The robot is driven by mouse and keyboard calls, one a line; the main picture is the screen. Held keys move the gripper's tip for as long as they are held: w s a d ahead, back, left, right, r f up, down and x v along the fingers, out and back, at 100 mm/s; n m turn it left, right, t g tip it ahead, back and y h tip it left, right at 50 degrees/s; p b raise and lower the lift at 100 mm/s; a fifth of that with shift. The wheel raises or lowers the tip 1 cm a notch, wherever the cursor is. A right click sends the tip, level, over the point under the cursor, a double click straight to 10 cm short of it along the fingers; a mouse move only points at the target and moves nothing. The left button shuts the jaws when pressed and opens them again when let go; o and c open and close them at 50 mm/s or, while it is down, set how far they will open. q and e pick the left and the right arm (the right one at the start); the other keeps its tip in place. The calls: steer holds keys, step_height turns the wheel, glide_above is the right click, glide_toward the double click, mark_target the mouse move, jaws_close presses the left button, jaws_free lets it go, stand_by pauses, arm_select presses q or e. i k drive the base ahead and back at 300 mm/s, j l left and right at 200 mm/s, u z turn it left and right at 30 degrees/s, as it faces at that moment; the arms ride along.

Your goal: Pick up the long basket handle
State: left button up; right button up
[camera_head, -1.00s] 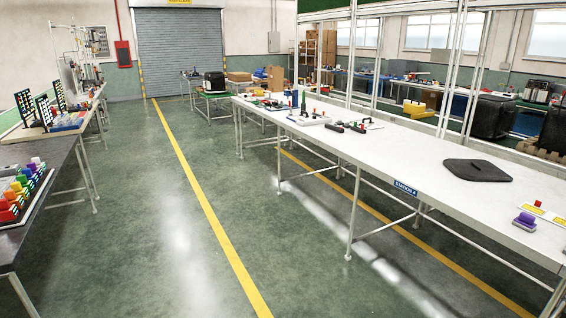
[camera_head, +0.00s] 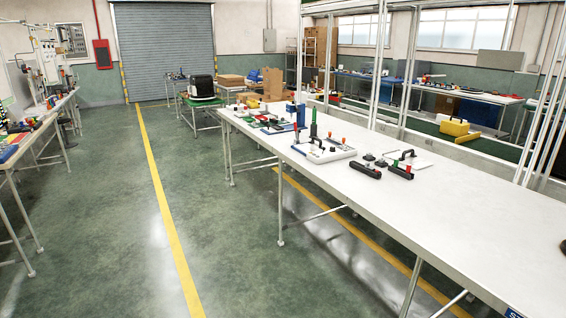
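No fryer basket or long basket handle can be made out in the head view. A black and silver appliance (camera_head: 201,86) stands on a green-topped table in the background, too small to tell what it is. Neither of my grippers shows in the view.
A long white table (camera_head: 440,208) runs along the right, with a white tray (camera_head: 322,154) and dark blocks (camera_head: 366,172) on it. Cluttered benches (camera_head: 22,150) stand at the left.

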mark_target(359, 167)
steer(key=i, duration=1)
steer(key=i+j+z, duration=0.15)
steer(key=i, duration=0.85)
